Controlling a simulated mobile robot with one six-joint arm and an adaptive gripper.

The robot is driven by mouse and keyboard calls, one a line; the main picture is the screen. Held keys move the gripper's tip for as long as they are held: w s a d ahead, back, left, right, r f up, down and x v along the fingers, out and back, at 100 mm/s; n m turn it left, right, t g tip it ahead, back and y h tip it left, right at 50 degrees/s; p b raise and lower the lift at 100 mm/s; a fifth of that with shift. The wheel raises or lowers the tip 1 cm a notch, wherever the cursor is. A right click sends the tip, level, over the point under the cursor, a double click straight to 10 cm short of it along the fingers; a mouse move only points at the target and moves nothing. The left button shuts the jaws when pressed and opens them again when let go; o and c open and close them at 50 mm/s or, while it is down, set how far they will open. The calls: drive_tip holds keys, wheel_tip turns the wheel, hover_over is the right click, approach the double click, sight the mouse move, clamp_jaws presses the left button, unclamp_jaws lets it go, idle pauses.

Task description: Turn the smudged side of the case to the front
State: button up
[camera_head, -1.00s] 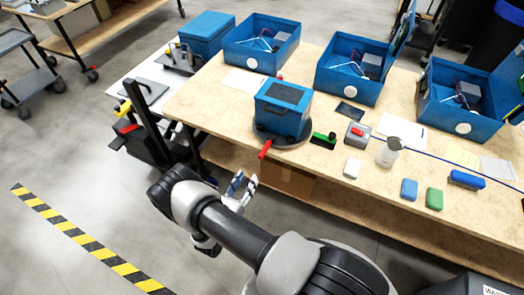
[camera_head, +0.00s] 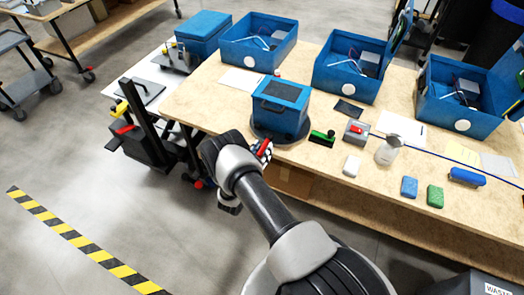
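A closed blue case (camera_head: 281,104) with a dark panel on its lid stands on a dark round turntable (camera_head: 262,134) at the near left edge of the wooden table. No smudge is clear to me on the faces that show. A red handle (camera_head: 263,148) sticks out from the turntable toward me. My gripper (camera_head: 262,153) is at this handle, in front of the table edge. My own wrist hides part of the gripper, and I cannot tell whether its fingers are closed on the handle.
Several open blue boxes (camera_head: 257,41) stand along the back of the table (camera_head: 310,157). Right of the case are a green brush (camera_head: 321,138), a grey box with a red switch (camera_head: 356,131), a spray bottle (camera_head: 388,149) and sponges (camera_head: 409,187). A black stand (camera_head: 150,135) is at the left.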

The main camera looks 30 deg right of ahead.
clamp_jaws()
idle(0.4)
idle(0.4)
